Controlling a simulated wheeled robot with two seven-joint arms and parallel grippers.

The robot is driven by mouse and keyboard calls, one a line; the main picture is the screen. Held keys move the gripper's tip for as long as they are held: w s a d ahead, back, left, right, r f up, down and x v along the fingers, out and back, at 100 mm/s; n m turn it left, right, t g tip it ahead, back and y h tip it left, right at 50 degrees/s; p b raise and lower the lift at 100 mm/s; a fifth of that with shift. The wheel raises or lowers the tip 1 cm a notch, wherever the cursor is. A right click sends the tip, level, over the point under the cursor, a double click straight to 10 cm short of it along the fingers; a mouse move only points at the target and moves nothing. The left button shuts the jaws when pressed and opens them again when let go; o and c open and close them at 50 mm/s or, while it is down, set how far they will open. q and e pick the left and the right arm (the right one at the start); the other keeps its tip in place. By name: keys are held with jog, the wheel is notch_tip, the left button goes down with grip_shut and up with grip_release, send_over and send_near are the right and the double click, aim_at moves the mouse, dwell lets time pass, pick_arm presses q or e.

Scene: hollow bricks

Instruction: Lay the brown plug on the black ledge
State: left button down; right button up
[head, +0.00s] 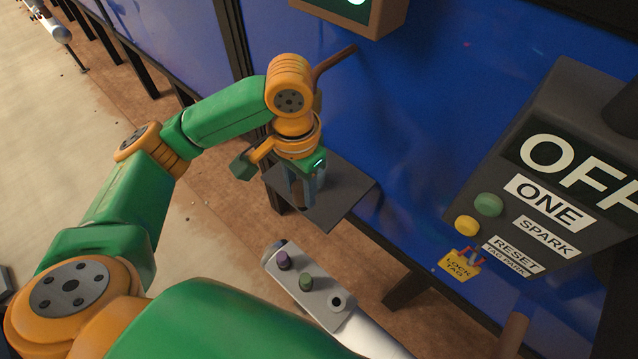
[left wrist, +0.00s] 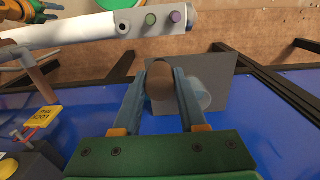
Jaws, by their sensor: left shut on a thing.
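My left gripper (head: 304,203) points down over the black ledge (head: 345,194), a flat dark plate sticking out from the blue wall. In the left wrist view, its two blue-grey fingers (left wrist: 171,82) are shut on the brown plug (left wrist: 160,88), a rounded dark brown piece between the fingertips. The ledge (left wrist: 228,70) shows grey behind the fingers there. The plug is mostly hidden by the fingers in the head view. I cannot tell whether it touches the ledge.
Below the ledge, a pale pipe (head: 375,336) carries a grey plate with a purple plug (head: 283,260), a green plug (head: 306,281) and an open hole (head: 336,302). A dark switch box (head: 560,130) with labels stands at the right. A yellow lock tag (head: 460,262) hangs beside it.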

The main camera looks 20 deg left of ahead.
pick_arm(q)
jog(key=shift+w+d+f+p, duration=0.1)
jog(key=shift+w+d+f, duration=0.3)
jog(key=shift+w+f, duration=1.15)
jog(key=shift+w+d+f+p, duration=0.1)
jog(key=shift+w+d+f, duration=0.35)
jog(key=shift+w+f, duration=1.1)
jog(key=shift+w+d+f+p, duration=0.1)
jog(key=shift+w+d+f, duration=0.55)
jog(key=shift+f, duration=1.5)
jog(key=shift+w+a+f, duration=0.1)
jog(key=shift+w+a, duration=0.1)
jog(key=shift+w, duration=0.05)
jog(key=shift+c, duration=2.3)
grip_release()
notch_tip(320, 180, up, 12)
jog(key=shift+b, duration=0.4)
